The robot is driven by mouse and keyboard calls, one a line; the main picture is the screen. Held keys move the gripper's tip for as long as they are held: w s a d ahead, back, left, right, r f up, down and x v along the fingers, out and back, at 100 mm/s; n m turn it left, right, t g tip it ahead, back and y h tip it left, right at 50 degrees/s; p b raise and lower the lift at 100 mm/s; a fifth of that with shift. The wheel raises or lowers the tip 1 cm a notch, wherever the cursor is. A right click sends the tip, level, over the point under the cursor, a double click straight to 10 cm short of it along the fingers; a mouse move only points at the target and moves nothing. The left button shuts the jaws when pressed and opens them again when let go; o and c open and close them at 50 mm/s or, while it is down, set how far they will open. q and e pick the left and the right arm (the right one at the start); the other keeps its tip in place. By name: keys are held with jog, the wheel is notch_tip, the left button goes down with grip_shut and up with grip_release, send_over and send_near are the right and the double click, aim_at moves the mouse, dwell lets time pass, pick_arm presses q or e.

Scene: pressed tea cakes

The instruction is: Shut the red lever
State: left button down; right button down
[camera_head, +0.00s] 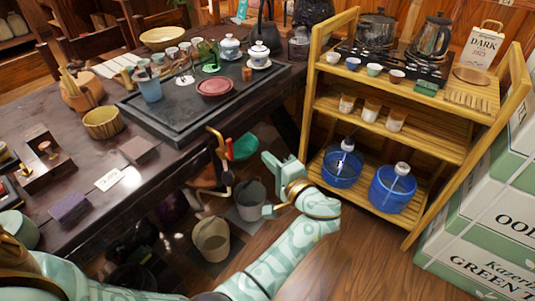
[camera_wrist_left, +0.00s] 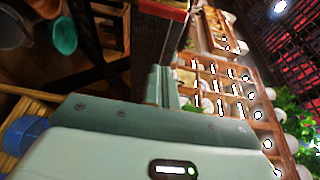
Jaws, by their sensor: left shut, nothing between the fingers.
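The red lever (camera_head: 216,138) shows in the head view at the front edge of the dark tea table, above a brass pipe (camera_head: 227,175). It stands tilted up and to the left. My left gripper (camera_head: 274,162) is to the right of the lever and apart from it, in front of the table. Its fingers are shut together with nothing between them, and they also show in the left wrist view (camera_wrist_left: 161,86). I cannot make out the lever for certain in the wrist view. My right gripper is not in view.
A green bowl (camera_head: 244,147) and a grey bucket (camera_head: 250,198) are low beside the table. A pale bucket (camera_head: 211,240) stands on the floor nearer me. A wooden shelf (camera_head: 435,143) with blue water jugs (camera_head: 392,190) stands to the right.

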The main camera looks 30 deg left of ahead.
aim_at(230, 150)
pick_arm(q)
jog(key=shift+d+r, duration=0.15)
jog(key=shift+r, duration=0.25)
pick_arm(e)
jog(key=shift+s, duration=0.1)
